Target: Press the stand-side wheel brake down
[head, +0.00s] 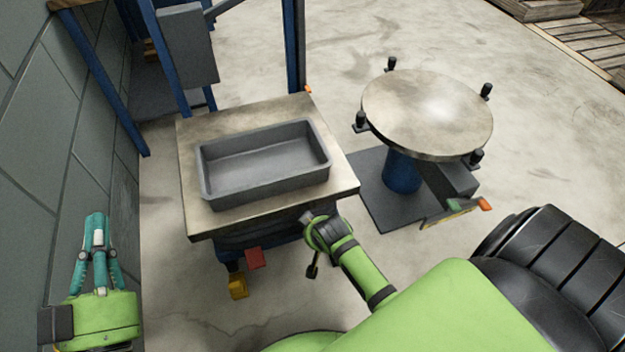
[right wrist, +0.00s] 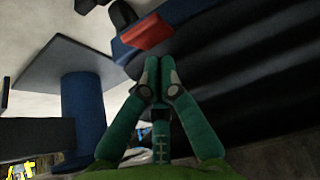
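A red pedal (right wrist: 148,32) on a blue frame part shows in the right wrist view, beside a dark wheel (right wrist: 121,13). My right gripper (right wrist: 155,68) is shut and empty, with its fingertips just short of the red pedal in that view. In the head view its fingers are hidden under the edge of the cart's steel top (head: 335,190). A red pedal (head: 256,258) shows below the cart's near edge there; I cannot tell if it is the same one. My left gripper (head: 97,220) is shut and empty, beside the wall, away from the cart.
A grey open tray (head: 265,185) rests on the cart top. A round-topped stand (head: 428,112) with a blue column is to the right, close to the cart. A yellow part (head: 237,286) sticks out low at the cart's front. A block wall (head: 60,150) is at left.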

